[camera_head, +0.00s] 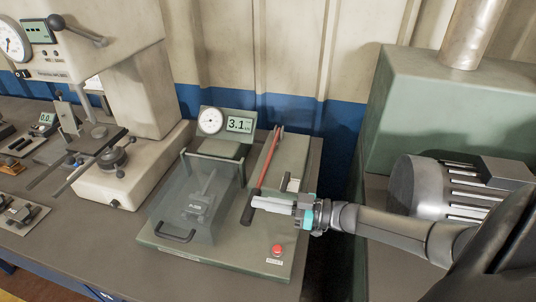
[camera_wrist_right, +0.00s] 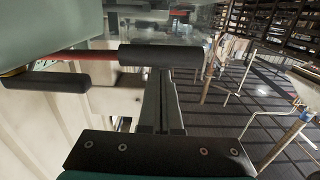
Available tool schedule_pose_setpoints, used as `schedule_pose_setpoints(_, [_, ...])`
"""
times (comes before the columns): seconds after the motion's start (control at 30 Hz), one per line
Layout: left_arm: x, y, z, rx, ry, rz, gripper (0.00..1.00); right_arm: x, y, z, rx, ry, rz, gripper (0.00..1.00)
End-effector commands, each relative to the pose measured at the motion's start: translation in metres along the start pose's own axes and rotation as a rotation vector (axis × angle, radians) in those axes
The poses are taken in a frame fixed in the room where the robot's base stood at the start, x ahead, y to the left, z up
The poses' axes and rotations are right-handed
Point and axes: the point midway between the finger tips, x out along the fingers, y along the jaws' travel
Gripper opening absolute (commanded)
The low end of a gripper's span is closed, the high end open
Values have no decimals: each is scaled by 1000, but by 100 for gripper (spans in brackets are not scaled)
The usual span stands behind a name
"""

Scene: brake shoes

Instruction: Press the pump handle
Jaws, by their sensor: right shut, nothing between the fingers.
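The pump handle is a red lever (camera_head: 268,160) with a black grip (camera_head: 249,209) at its near end, on the right side of a grey-green test unit (camera_head: 223,256). In the right wrist view the black grip (camera_wrist_right: 160,56) lies across the fingertips, with the red rod (camera_wrist_right: 88,55) running left. My right gripper (camera_head: 257,202) is shut and empty, its fingertips at the black grip. In the right wrist view the shut fingers (camera_wrist_right: 162,80) end at the grip's edge; I cannot tell whether they touch it. My left gripper is not in view.
A clear cover (camera_head: 195,200) with a black handle (camera_head: 175,233) stands left of the lever. A gauge with a display reading 3.1 (camera_head: 239,125) is behind it. A red button (camera_head: 277,250) is in front. A hardness tester (camera_head: 140,85) and a motor (camera_head: 455,188) flank the unit.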

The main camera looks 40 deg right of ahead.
Motion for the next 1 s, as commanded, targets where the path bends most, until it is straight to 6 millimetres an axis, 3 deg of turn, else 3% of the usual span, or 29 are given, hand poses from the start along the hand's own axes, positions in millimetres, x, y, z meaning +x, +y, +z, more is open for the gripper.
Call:
schedule_pose_setpoints(0.03, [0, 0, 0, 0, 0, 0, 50, -4, -5, 16, 9, -38, 3, 0])
schedule_pose_setpoints(0.27, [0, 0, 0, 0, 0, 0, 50, -4, -6, 16, 13, -39, 3, 0])
schedule_pose_setpoints(0.43, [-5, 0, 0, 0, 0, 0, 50, -5, -5, 4, 12, -38, 3, 0])
schedule_pose_setpoints(0.57, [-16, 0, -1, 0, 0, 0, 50, -5, -6, -22, 9, -32, 0, 0])
schedule_pose_setpoints(1.0, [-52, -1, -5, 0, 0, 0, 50, -7, -7, -136, 1, -12, -2, 0])
